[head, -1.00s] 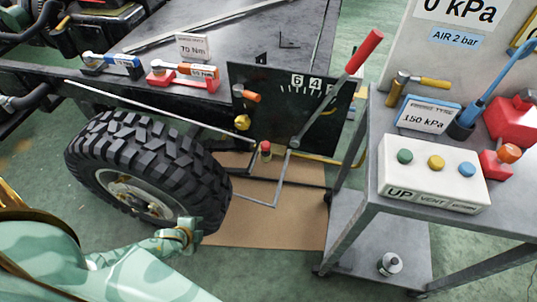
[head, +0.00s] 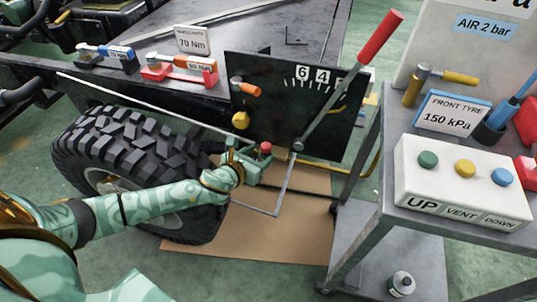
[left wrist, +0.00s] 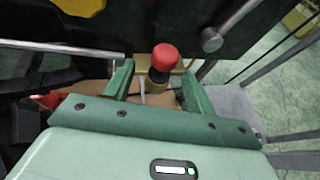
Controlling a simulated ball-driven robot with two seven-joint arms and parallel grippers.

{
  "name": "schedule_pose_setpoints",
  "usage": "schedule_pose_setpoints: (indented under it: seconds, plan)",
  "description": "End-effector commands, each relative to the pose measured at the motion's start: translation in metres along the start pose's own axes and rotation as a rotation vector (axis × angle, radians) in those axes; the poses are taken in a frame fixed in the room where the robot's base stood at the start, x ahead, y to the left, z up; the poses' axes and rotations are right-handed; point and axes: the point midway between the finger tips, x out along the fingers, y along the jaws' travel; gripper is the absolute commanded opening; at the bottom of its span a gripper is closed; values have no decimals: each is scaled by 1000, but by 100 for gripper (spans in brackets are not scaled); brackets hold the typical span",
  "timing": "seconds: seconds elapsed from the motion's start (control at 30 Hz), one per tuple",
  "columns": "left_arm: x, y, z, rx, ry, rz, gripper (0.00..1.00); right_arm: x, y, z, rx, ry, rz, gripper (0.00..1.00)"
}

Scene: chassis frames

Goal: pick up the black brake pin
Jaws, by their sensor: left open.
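A small upright pin with a red knob and a dark body (head: 266,147) stands in front of the black lever panel (head: 262,108). It looks like the brake pin, though its knob is red. In the left wrist view its red knob (left wrist: 164,57) shows between the two fingers, with the dark body under it. My left gripper (head: 252,153) is open at the pin, with its fingers (left wrist: 158,78) on either side. I cannot tell whether they touch it. The pin's lower end is hidden. My right gripper is not in view.
The red-handled lever (head: 378,40) and its rod slope across the panel close to the right. A big tyre (head: 130,155) stands left, beside my left arm. A grey cart (head: 375,200) with a button box (head: 462,185) is at right. Brown board (head: 285,235) lies below.

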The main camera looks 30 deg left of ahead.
Motion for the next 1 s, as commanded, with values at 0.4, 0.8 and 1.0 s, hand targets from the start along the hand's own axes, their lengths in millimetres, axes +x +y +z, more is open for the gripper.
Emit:
schedule_pose_setpoints:
  seconds: [0.4, 0.8, 1.0]
  plan:
    - [54, -3, -1, -2, 4, -1, 55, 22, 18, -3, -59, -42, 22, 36]
    - [61, -3, 6, -2, 0, -1, 36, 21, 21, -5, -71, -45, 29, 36]
    - [61, -3, 6, -2, 0, -1, 4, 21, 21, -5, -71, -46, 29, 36]
